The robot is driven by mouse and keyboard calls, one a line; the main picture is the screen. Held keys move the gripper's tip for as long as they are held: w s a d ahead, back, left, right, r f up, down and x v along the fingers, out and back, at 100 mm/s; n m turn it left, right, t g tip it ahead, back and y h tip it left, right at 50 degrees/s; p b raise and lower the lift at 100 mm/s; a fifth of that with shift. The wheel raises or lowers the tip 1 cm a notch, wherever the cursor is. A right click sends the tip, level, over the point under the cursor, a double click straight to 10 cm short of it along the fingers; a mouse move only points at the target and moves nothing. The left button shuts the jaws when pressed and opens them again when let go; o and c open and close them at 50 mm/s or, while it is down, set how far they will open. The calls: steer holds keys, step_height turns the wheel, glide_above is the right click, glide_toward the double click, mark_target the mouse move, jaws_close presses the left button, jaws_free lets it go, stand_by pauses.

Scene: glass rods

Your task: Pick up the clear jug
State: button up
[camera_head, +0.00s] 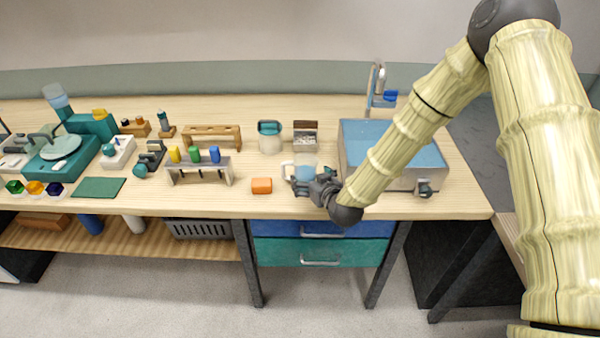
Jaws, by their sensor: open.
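The clear jug (305,163) stands on the wooden bench top, with a whitish upper part, a bluish lower part and a pale handle on its left side. My gripper (304,180) is open at the near side of the jug, low over the bench near its front edge. The dark fingers overlap the jug's lower part in the picture and hide its base. I cannot tell whether they touch it or how far they reach around it.
A jar with a teal top (269,138) and a brown-topped container (305,135) stand behind the jug. An orange block (261,185) lies to the left. A blue-topped box (356,140) stands close on the right. A tube rack (200,172) is further left.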

mark_target(309, 168)
steer(key=p+x, duration=0.2)
steer(key=x, duration=0.1)
steer(key=shift+w+a, duration=0.1)
steer(key=shift+w, duration=0.3)
steer(key=shift+w+a+f, duration=0.2)
steer(key=shift+w+f, duration=0.05)
steer(key=shift+w, duration=0.2)
steer(key=c, duration=1.4)
steer(key=shift+r, duration=0.1)
steer(key=shift+r+b, duration=0.35)
steer(key=shift+r, duration=0.3)
steer(key=shift+r+b, duration=0.5)
steer(key=shift+r, duration=0.35)
steer(key=s+b, duration=0.1)
steer(key=s, duration=0.4)
steer(key=s+r+b, duration=0.1)
steer(key=s+b, duration=0.1)
steer(key=s, duration=0.3)
steer(key=s+r+b, duration=0.1)
steer(key=s+b, duration=0.1)
steer(key=s, duration=0.4)
steer(key=shift+a, duration=0.35)
